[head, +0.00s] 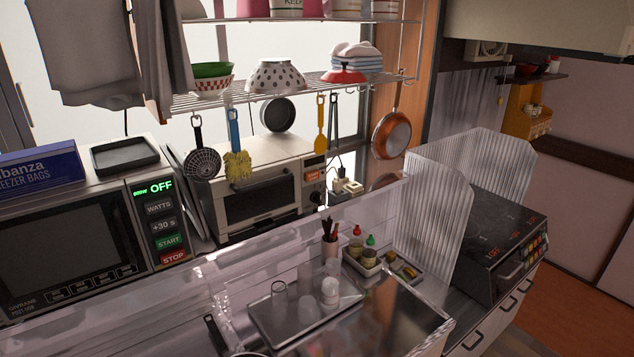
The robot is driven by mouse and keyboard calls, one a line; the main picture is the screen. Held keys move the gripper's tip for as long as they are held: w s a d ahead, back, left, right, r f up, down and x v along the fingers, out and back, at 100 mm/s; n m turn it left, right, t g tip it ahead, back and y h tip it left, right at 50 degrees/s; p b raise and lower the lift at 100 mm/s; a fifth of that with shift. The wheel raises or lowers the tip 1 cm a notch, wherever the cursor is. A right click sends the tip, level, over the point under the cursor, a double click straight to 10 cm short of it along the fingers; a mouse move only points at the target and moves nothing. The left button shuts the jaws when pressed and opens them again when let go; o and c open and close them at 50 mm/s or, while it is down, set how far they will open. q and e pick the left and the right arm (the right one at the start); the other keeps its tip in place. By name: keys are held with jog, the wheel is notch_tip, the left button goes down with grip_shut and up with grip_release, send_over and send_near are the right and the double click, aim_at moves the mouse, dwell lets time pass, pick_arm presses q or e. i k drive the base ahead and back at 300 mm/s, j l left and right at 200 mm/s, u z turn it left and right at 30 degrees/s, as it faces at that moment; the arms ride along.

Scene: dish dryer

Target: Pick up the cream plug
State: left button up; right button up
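A small cream block (349,187), which looks like a plug or socket piece, sits behind the counter, just right of the toaster oven. A dark cable runs near it. It is small in the picture, so I cannot tell the plug clearly from the socket. Neither of my grippers is in the head view.
A toaster oven (262,187) and a microwave (75,240) stand to the left. A wire shelf (225,97) with hanging utensils and pans is above. A clear ridged panel (440,205) stands to the right. A tray (275,325) with glasses is in front.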

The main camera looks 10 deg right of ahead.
aim_at(338, 184)
jog(key=i+l+u, duration=0.15)
jog(key=l+u, duration=0.25)
jog(key=l, duration=0.25)
jog(key=i+l+u, duration=0.1)
jog(key=l+u, duration=0.35)
jog(key=l, duration=0.2)
jog(key=l+u, duration=0.4)
jog(key=l, duration=0.3)
